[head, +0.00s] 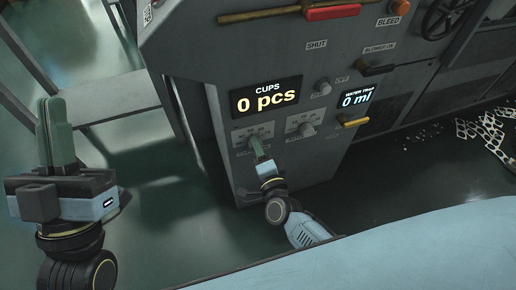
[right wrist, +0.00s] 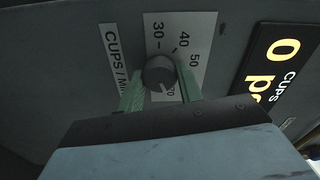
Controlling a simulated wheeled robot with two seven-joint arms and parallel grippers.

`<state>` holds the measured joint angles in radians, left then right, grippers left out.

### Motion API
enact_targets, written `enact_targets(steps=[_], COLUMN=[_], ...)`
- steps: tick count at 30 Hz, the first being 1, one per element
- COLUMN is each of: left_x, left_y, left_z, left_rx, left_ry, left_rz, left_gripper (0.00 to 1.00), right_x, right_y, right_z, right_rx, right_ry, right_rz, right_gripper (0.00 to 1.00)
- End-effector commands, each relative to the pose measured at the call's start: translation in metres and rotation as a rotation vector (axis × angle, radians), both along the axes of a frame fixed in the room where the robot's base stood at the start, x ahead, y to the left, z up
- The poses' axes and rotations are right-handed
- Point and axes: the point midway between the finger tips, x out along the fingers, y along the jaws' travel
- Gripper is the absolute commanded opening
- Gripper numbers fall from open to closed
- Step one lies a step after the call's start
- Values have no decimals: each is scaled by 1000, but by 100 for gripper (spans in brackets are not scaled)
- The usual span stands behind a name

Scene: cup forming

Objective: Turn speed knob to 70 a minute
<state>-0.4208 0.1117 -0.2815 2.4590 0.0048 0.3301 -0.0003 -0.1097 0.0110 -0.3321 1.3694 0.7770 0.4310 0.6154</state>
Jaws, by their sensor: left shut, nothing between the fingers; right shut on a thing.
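The speed knob (right wrist: 159,74) is a dark round knob on a white scale plate (right wrist: 205,50) labelled CUPS per minute. In the right wrist view 30, 40 and 50 can be read. A number at the plate's lower edge is partly covered, and the knob's exact setting is hard to tell. My right gripper (right wrist: 160,88) is shut on the knob, one green finger on each side. In the head view my right gripper (head: 259,150) reaches the left dial under the CUPS display (head: 267,97) and hides the knob. My left gripper (head: 55,130) is shut and empty, held upright away from the panel.
A second dial knob (head: 307,130) sits just right of my right gripper. The display reads 0 pcs; the water trap display (head: 357,98) reads 0 ml. A yellow handle (head: 352,123), a red handle (head: 332,12) and a handwheel (head: 447,17) are on the machine. Scraps (head: 485,133) lie at right.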

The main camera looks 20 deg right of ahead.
Motion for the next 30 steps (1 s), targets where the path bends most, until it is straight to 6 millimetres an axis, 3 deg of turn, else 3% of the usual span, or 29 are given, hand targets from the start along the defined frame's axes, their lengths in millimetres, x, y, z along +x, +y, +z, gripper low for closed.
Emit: enact_targets(steps=[13,14,18,30], left_x=[0,0,-1,1], left_y=[0,0,0,-1], left_z=[1,1,2,4], left_rx=[-1,-1,-2,3], left_ry=[-3,-3,-5,13], left_rz=[-1,-1,-1,-2], left_gripper=[0,0,0,0], right_x=[-1,-1,-1,-7], right_y=[1,1,1,0], right_z=[-1,-1,-1,0], right_rx=[8,8,8,8], right_ry=[4,4,3,2], right_rz=[2,2,2,1], right_gripper=[13,38,57,58])
